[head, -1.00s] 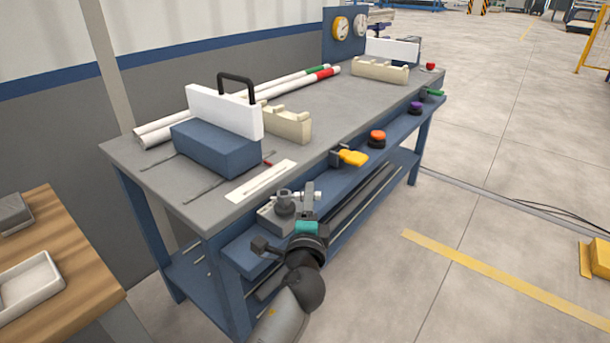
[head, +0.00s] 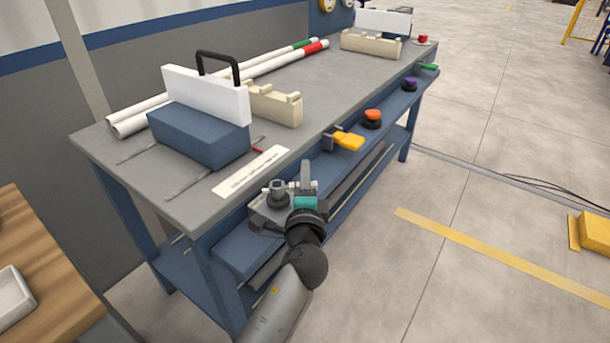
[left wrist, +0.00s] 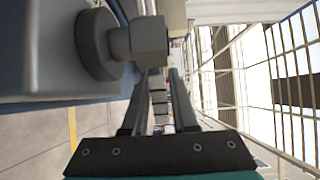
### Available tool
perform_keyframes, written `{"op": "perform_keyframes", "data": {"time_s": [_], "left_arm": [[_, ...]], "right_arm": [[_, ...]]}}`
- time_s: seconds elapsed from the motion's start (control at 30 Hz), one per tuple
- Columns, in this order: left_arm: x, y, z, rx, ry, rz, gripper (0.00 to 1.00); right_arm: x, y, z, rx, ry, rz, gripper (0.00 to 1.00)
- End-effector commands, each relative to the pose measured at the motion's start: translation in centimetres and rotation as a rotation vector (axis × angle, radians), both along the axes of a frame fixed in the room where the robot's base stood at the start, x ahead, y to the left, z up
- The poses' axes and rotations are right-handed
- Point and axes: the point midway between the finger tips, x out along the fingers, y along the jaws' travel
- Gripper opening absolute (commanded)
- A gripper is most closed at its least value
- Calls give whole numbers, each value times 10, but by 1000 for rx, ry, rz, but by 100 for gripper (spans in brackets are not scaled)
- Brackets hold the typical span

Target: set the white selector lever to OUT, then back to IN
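The selector is a grey unit with a round dark knob-like hub (head: 278,190) at the near front edge of the bench. A short pale lever piece (head: 295,187) shows beside the hub, partly hidden by my gripper. My left gripper (head: 306,166), with a teal band, is at the lever, just right of the hub. Contact with the lever cannot be told. The OUT and IN markings are not readable.
The blue-framed bench (head: 330,95) carries a white panel with a black handle (head: 205,92), a blue block (head: 198,135), white pipes (head: 270,68) and a cream cradle (head: 275,104). A yellow handle (head: 348,141) and orange knob (head: 373,118) line its front.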

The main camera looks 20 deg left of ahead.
Motion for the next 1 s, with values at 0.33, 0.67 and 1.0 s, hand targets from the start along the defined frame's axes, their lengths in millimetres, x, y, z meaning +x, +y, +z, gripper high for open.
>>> {"op": "perform_keyframes", "data": {"time_s": [0.33,0.67,1.0], "left_arm": [[0,0,0,0,0,0,0],[0,0,0,0,0,0,0],[0,1,0,1,-1,1,0]], "right_arm": [[0,0,0,0,0,1,49],[0,0,-1,1,0,1,49],[-1,1,-1,1,1,2,49]]}}
